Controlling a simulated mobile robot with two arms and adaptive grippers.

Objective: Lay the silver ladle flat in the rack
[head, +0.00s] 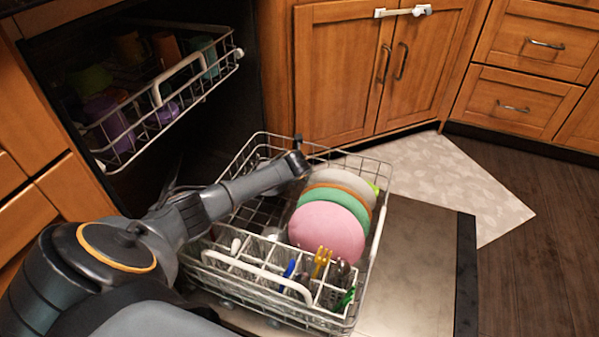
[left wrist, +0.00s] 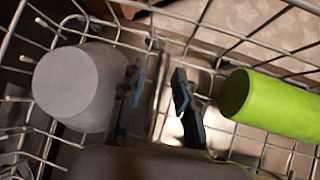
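I cannot make out the silver ladle for certain in either view. My left gripper (head: 298,158) is over the back part of the pulled-out lower rack (head: 248,144), behind the plates. In the left wrist view its two dark fingers (left wrist: 160,105) point down into the rack and stand apart. A thin grey strip shows between them; I cannot tell whether it is rack wire or a handle. A grey cup (left wrist: 78,88) lies left of the fingers and a green cylinder (left wrist: 270,104) lies to their right. My right gripper is in neither view.
Pink (head: 326,232), green and pale plates stand in the lower rack. The cutlery basket (head: 262,282) at its front holds several utensils. The upper rack (head: 165,103) holds cups. The open dishwasher door (head: 415,270) is bare to the right.

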